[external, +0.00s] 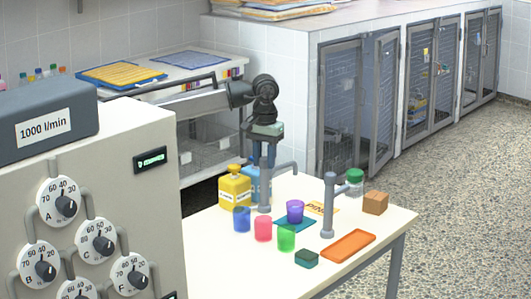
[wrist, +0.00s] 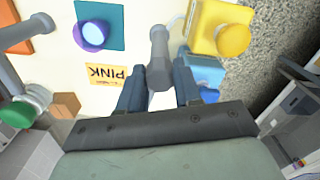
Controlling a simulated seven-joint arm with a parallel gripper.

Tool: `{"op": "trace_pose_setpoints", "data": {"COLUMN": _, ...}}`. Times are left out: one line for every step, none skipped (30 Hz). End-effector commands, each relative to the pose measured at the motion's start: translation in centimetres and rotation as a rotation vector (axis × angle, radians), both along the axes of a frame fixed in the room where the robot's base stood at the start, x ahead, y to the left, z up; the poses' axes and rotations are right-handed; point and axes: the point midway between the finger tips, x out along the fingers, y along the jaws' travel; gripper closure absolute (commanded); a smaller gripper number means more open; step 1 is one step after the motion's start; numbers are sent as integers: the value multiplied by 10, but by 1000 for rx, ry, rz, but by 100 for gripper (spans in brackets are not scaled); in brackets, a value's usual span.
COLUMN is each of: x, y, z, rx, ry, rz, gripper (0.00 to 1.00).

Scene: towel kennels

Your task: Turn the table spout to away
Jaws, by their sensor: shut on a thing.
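A grey spout (external: 328,207) stands upright on the table, right of the purple cup (external: 295,211). Its short arm points right, toward the green-capped bottle (external: 355,181). Part of this spout shows at the left edge of the wrist view (wrist: 8,68). My gripper (external: 264,158) is left of it, pointing down over the table. It is shut on a grey upright bar (external: 264,198) with a rounded lower end. In the wrist view this bar (wrist: 159,48) runs between the two fingers. I cannot tell whether the bar touches the table.
Yellow (external: 235,188) and blue (wrist: 205,72) containers are close beside the held bar. Blue (external: 241,219), pink (external: 263,229) and green (external: 286,238) cups stand in front. An orange tray (external: 348,245), brown block (external: 375,203) and PINK card (wrist: 107,75) lie on the table.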

Motion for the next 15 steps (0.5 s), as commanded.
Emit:
{"op": "trace_pose_setpoints", "data": {"x": 0, "y": -1, "z": 0, "rx": -1, "ry": -1, "rz": 28, "gripper": 100}}
{"op": "trace_pose_setpoints", "data": {"x": 0, "y": -1, "z": 0, "rx": -1, "ry": 0, "rz": 44, "gripper": 100}}
{"op": "trace_pose_setpoints", "data": {"x": 1, "y": -1, "z": 0, "rx": -1, "ry": 0, "rz": 64, "gripper": 100}}
{"op": "trace_pose_setpoints", "data": {"x": 1, "y": -1, "z": 0, "rx": -1, "ry": -1, "rz": 79, "gripper": 100}}
{"op": "trace_pose_setpoints", "data": {"x": 1, "y": -1, "z": 0, "rx": -1, "ry": -1, "rz": 91, "gripper": 100}}
{"op": "trace_pose_setpoints", "data": {"x": 1, "y": -1, "z": 0, "rx": -2, "ry": -1, "rz": 107, "gripper": 100}}
{"op": "trace_pose_setpoints", "data": {"x": 1, "y": -1, "z": 0, "rx": -2, "ry": -1, "rz": 117, "gripper": 100}}
{"op": "trace_pose_setpoints", "data": {"x": 1, "y": -1, "z": 0, "rx": -1, "ry": 0, "rz": 126, "gripper": 100}}
{"op": "trace_pose_setpoints", "data": {"x": 1, "y": -1, "z": 0, "rx": -1, "ry": 0, "rz": 138, "gripper": 100}}
{"op": "trace_pose_setpoints", "data": {"x": 1, "y": -1, "z": 0, "rx": -1, "ry": 0, "rz": 145, "gripper": 100}}
{"op": "trace_pose_setpoints", "data": {"x": 1, "y": -1, "z": 0, "rx": -1, "ry": -1, "rz": 150, "gripper": 100}}
{"op": "trace_pose_setpoints", "data": {"x": 1, "y": -1, "z": 0, "rx": -1, "ry": -1, "rz": 157, "gripper": 100}}
{"op": "trace_pose_setpoints", "data": {"x": 1, "y": -1, "z": 0, "rx": -1, "ry": -1, "rz": 161, "gripper": 100}}
{"op": "trace_pose_setpoints", "data": {"x": 1, "y": -1, "z": 0, "rx": -1, "ry": -1, "rz": 165, "gripper": 100}}
{"op": "trace_pose_setpoints", "data": {"x": 1, "y": -1, "z": 0, "rx": -1, "ry": -1, "rz": 169, "gripper": 100}}
